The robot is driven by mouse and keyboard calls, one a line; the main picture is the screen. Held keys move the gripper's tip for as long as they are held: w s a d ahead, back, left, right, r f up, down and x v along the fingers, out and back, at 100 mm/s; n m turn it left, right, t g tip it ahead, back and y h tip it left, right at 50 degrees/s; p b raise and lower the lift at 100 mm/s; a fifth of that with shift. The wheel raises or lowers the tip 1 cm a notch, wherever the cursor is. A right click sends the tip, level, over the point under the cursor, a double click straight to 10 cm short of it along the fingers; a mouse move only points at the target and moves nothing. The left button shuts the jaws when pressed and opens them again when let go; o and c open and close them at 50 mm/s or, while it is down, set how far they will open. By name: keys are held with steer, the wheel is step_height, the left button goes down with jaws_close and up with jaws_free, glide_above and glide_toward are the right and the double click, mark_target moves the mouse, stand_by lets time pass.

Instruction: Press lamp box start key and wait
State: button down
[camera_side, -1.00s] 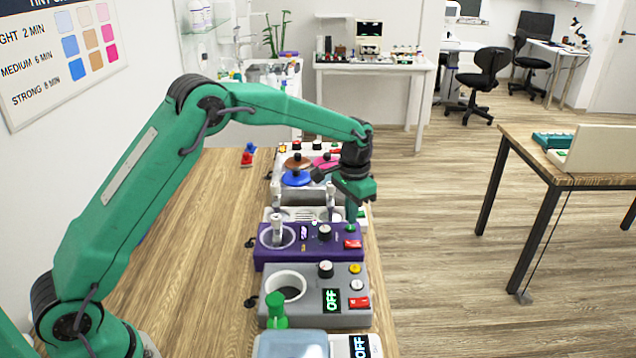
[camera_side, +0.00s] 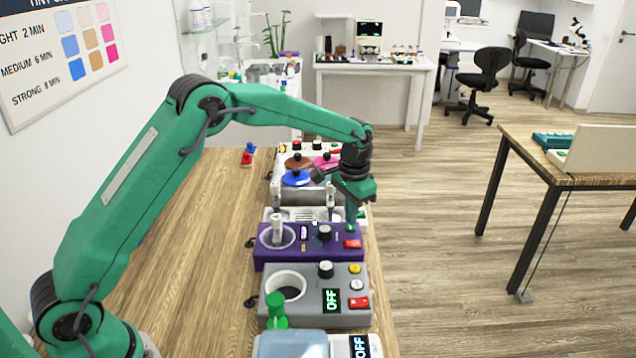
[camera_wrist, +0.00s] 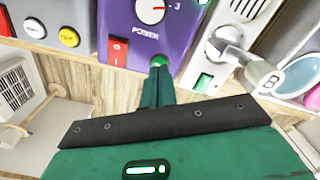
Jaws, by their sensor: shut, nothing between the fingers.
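A purple box (camera_side: 265,255) stands in the row along the table's right edge, with a round opening, a dial (camera_side: 324,232) and a red switch (camera_side: 352,244). I take it for the lamp box, though no name on it can be read. In the wrist view my fingertips (camera_wrist: 158,72) are at a small round green key (camera_wrist: 158,61) beside the red power switch (camera_wrist: 117,50). They partly cover the key; I cannot tell whether it is pressed down.
A grey box (camera_side: 345,268) with a green OFF display stands in front of the purple box. A white device (camera_side: 332,215) and blue and pink lids stand behind it. The wooden table (camera_side: 190,240) is clear to the left.

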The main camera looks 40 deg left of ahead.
steer(key=shift+f, duration=0.75)
stand_by(0.8)
steer(key=shift+r, duration=0.1)
step_height(320, 180, up, 8)
stand_by(1.3)
